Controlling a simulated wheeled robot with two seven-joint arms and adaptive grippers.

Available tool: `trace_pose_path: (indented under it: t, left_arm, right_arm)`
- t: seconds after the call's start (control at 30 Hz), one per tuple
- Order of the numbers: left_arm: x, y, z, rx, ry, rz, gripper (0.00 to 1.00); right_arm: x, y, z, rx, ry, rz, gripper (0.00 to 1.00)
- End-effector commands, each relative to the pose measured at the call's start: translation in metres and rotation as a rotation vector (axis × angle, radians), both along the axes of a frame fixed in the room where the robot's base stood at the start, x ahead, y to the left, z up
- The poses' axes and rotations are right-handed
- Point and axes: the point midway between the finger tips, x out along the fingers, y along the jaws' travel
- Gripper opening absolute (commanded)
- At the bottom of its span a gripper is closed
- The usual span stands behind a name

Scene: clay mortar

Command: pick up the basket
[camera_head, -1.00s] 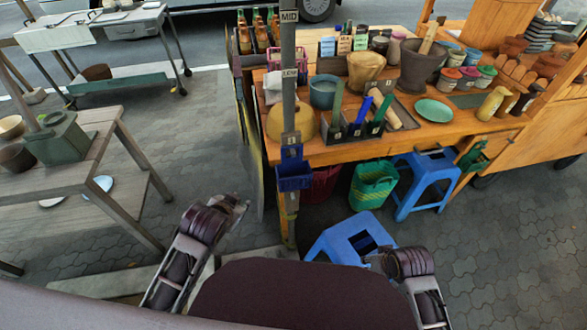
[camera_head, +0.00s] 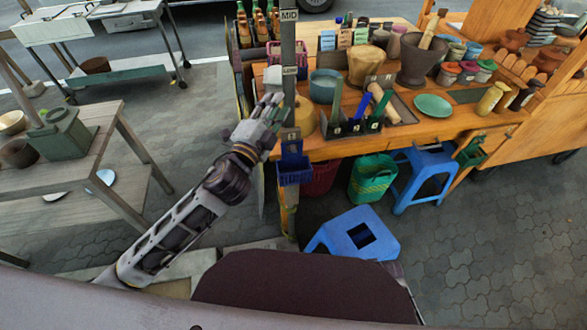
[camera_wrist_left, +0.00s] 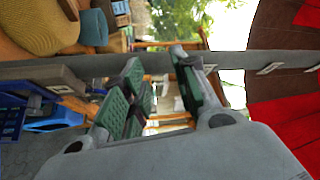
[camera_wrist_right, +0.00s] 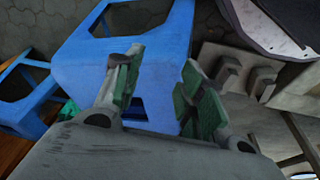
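Several baskets show in the head view. I cannot tell which one the task means. My left gripper (camera_head: 270,106) is raised beside the pole, above the blue basket. In the left wrist view its fingers (camera_wrist_left: 157,62) are apart with nothing between them. My right gripper (camera_wrist_right: 162,64) is open and empty above a blue stool (camera_wrist_right: 155,70). It is hidden in the head view.
The pole (camera_head: 289,75) stands close to my left fingers. The wooden table (camera_head: 440,128) holds bowls, a mortar (camera_head: 420,62) and a black caddy (camera_head: 350,127). Blue stools (camera_head: 352,234) stand in front. A grey bench (camera_head: 85,175) is at the left. Open paving lies at the right.

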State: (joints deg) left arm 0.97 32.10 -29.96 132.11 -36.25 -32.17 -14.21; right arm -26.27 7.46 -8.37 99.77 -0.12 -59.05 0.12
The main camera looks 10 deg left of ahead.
Motion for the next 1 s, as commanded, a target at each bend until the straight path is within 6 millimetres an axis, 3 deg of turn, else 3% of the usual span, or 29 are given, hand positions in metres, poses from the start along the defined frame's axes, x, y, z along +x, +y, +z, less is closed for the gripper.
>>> trace_pose_path:
  t: [0.2,0.47,0.77,1.0]
  left_arm:
    - [-0.007,-0.035,0.029,0.194,-0.205,-0.137,0.29]
    - [-0.024,-0.073,0.042,0.439,-0.429,-0.302,0.29]
    - [-0.045,-0.101,0.027,0.744,-0.651,-0.494,0.29]
    - [-0.058,-0.104,-0.004,0.999,-0.79,-0.652,0.29]
  right_arm:
    - [-0.013,-0.006,-0.041,-0.007,0.014,0.002,0.4]
    - [-0.033,-0.015,-0.086,-0.013,0.026,0.006,0.4]
    - [-0.061,-0.027,-0.133,-0.022,0.042,0.01,0.4]
    - [-0.087,-0.037,-0.166,-0.029,0.053,0.012,0.4]
